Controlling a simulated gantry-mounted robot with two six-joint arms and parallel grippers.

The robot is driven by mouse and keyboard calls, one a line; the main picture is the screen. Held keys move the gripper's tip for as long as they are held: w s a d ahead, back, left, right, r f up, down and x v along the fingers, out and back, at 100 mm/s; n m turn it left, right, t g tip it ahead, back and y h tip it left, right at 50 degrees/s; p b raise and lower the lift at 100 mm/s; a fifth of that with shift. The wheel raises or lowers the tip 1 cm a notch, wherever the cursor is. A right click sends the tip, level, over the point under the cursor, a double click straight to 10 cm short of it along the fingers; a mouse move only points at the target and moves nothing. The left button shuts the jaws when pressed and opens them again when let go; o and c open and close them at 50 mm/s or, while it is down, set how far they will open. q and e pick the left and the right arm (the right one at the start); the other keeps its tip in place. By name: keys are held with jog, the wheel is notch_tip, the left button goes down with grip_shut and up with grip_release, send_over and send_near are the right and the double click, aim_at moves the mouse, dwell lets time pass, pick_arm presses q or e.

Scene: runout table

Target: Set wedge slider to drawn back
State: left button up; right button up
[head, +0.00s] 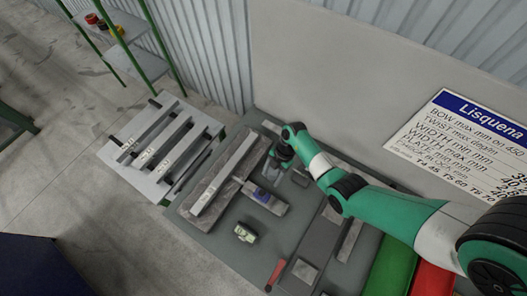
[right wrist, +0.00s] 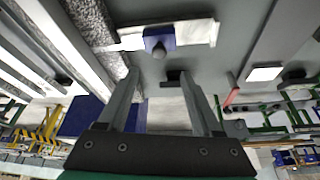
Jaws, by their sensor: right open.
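A small blue block with a dark round knob, which looks like the wedge slider (head: 262,194), sits on a short grey plate beside a long pale bar on the table. It also shows in the right wrist view (right wrist: 160,39), on a pale strip beyond the fingertips. My right gripper (head: 283,156) is above the table, behind the blue block in the head view. In the right wrist view its two fingers (right wrist: 158,76) are apart with nothing held between them, and the knob is clear of them. My left gripper is in neither view.
The long pale bar (head: 224,176) lies left of the block. A small green-and-white item (head: 245,232) and a red-handled tool (head: 275,274) lie nearer the front. A rack with several bars (head: 160,145) stands at the left. A wall with a sign (head: 470,135) is behind.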

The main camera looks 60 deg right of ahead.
aim_at(262, 192)
jog(key=b+x, duration=0.4)
jog(key=x, duration=0.6)
jog(key=shift+a+f, duration=0.1)
jog(key=shift+f, duration=0.1)
grip_shut()
jog(key=shift+w, duration=0.1)
dwell(0.8)
